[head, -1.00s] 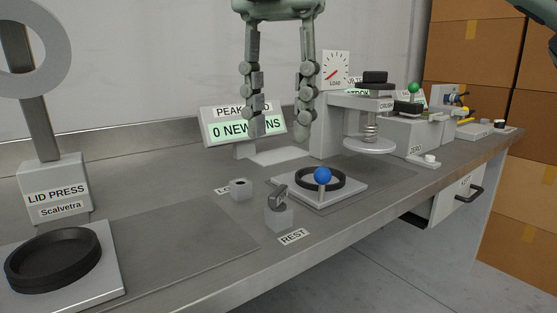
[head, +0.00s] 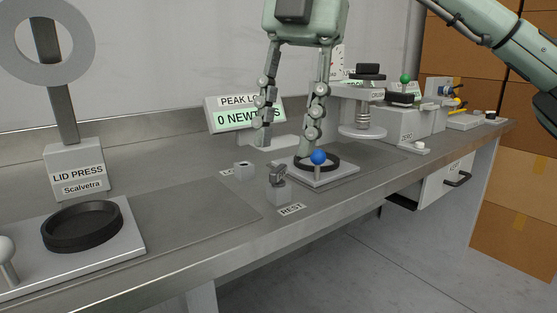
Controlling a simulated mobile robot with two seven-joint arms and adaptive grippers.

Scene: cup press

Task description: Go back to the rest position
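My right gripper (head: 290,138) hangs fingers-down over the workbench, with its arm coming in from the upper right. Its two fingers are spread apart and nothing is between them. It hides part of the peak load display. The right finger's tip shows just above and behind the blue ball (head: 318,158) at the black ring on a pale plate; I cannot tell whether they touch. A small metal block with a tilted top (head: 278,187) stands by the REST label (head: 291,209). My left gripper is not in view.
The lid press (head: 75,175) and a black round dish (head: 83,226) on a plate stand at the left. The press with a round platen (head: 362,132) stands to the right.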

